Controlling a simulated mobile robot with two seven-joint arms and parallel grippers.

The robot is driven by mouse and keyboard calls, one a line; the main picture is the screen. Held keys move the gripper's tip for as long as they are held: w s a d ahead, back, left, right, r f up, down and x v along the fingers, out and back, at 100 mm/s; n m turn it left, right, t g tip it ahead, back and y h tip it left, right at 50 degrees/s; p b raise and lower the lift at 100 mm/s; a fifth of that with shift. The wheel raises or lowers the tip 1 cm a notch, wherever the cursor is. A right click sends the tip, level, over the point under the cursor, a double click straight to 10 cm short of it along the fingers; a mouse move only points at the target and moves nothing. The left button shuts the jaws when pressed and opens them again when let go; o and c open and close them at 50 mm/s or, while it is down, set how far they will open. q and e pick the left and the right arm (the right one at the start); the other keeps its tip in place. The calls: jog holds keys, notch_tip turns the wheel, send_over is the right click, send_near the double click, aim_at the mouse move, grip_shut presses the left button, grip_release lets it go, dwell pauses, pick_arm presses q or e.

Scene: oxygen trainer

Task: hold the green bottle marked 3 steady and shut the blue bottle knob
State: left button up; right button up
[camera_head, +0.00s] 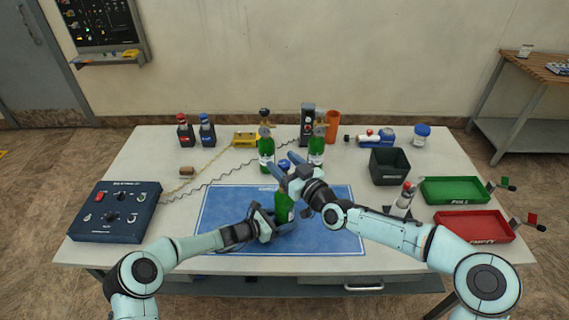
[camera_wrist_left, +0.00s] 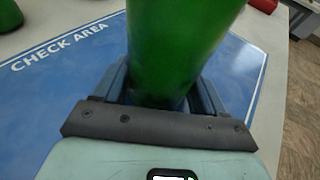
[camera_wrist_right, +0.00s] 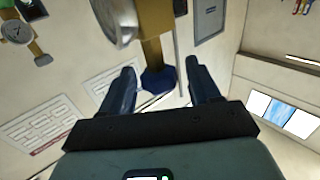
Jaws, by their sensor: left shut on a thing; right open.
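A green bottle (camera_head: 283,208) stands upright on the blue check-area mat (camera_head: 225,205). My left gripper (camera_head: 270,228) is shut on its lower body; the left wrist view shows the green body (camera_wrist_left: 182,45) between the fingers (camera_wrist_left: 165,85). The marking 3 cannot be read. My right gripper (camera_head: 286,172) is at the bottle's top. In the right wrist view its open fingers (camera_wrist_right: 160,78) stand on either side of the blue knob (camera_wrist_right: 158,82), with a gap on both sides. The knob sits on a brass valve with a round gauge (camera_wrist_right: 115,18). My right gripper partly hides the valve in the head view.
Two more green bottles (camera_head: 266,148) (camera_head: 316,150) stand behind the mat. A control box (camera_head: 115,212) is at left. A dark bin (camera_head: 389,165), a green tray (camera_head: 455,190) and a red tray (camera_head: 472,225) are at right. The mat's left part is clear.

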jog(key=c, duration=1)
pick_arm(q)
jog(key=shift+r, duration=0.1)
pick_arm(e)
jog(key=shift+o, duration=0.2)
jog(key=shift+s+a+m+t+h, duration=0.1)
jog(key=shift+a+m+t+h, duration=0.2)
jog(key=shift+a+h, duration=0.1)
jog(key=shift+m+h, duration=0.3)
jog(key=shift+h, duration=0.1)
jog(key=m+t+h, duration=0.2)
jog(key=h, duration=0.1)
jog(key=shift+d+m+h, duration=0.1)
jog(key=shift+m+h, duration=0.2)
jog(key=shift+d+m+h, duration=0.2)
jog(key=shift+m+h, duration=0.2)
jog(key=shift+h, duration=0.2)
